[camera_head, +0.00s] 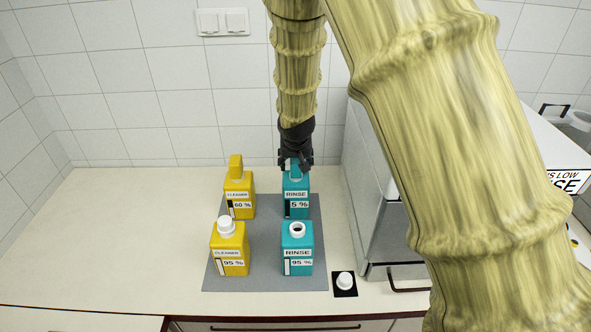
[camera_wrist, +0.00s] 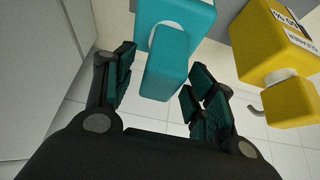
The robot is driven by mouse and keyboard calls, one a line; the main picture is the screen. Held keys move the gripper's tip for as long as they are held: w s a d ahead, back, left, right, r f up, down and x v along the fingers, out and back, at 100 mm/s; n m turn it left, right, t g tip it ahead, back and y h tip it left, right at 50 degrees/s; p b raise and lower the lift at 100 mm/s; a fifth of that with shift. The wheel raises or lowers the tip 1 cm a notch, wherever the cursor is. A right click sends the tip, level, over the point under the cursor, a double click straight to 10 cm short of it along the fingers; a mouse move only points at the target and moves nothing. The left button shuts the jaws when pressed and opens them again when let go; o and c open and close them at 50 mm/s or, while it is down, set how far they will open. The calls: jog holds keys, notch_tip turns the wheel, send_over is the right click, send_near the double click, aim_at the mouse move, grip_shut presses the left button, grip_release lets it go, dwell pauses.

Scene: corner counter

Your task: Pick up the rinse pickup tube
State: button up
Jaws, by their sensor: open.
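The rinse pickup tube shows as a teal block-shaped head (camera_wrist: 164,68) on top of the teal RINSE 5 % bottle (camera_head: 296,204); any tube below it is hidden inside the bottle. My gripper (camera_head: 296,162) is above this bottle, pointing down, and largely hides the head in the head view. In the wrist view my gripper (camera_wrist: 160,75) is open, with one dark finger on each side of the teal head and visible gaps between. The RINSE 95 % bottle (camera_head: 297,254) stands in front with its neck open.
A yellow CLEANER 60 % bottle (camera_head: 239,205) with a yellow pickup head (camera_head: 236,167) stands left. A white-capped CLEANER 95 % bottle (camera_head: 228,258) stands front left. All stand on a grey mat (camera_head: 264,281). A loose white cap (camera_head: 345,281) lies right, near a metal-sided machine (camera_head: 385,230).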

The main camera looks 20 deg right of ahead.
jog(key=shift+s+r, duration=0.25)
jog(key=shift+s, duration=0.1)
jog(key=shift+w+f, duration=0.15)
jog(key=shift+c, duration=0.2)
jog(key=shift+w+f, duration=0.1)
jog(key=c, duration=1.1)
jog(key=shift+o, duration=0.2)
notch_tip(320, 180, up, 18)
jog(key=b, duration=0.4)
